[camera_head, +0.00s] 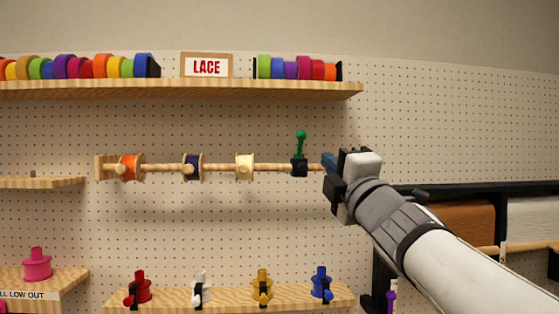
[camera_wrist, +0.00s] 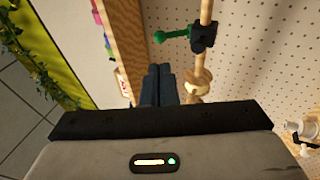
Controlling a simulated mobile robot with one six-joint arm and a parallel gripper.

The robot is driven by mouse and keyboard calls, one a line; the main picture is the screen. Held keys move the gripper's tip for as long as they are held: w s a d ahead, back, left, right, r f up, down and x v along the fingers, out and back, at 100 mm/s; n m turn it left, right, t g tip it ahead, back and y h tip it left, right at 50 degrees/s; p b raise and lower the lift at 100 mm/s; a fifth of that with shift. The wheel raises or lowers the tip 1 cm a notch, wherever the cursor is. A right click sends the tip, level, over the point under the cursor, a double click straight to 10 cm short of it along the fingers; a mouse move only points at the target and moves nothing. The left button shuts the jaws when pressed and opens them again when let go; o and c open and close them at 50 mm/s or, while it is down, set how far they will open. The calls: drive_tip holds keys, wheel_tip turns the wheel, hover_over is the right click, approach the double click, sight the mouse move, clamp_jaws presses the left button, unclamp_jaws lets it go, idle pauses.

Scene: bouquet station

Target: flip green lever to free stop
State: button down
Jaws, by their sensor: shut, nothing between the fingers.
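The green lever (camera_head: 300,143) stands upright from a black stop (camera_head: 299,167) near the right end of a wooden rod (camera_head: 220,167). In the wrist view the green lever (camera_wrist: 172,35) points left from the black stop (camera_wrist: 203,38) on the rod. My gripper (camera_head: 328,163) is shut and empty just right of the stop, near the rod's right end. It also shows in the wrist view as two dark fingers together (camera_wrist: 159,75). It looks apart from the lever. The rod's right end is partly hidden behind my gripper in the head view.
The rod carries an orange spool (camera_head: 130,167), a dark blue spool (camera_head: 193,167) and a cream spool (camera_head: 244,167). A shelf (camera_head: 180,91) with ribbon rolls and a LACE sign (camera_head: 206,67) runs above. A lower shelf (camera_head: 230,297) holds several coloured spools. Pegboard between is clear.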

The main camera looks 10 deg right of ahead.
sight(303, 137)
drive_tip(key=p+x, duration=0.3)
drive_tip(key=x, duration=0.8)
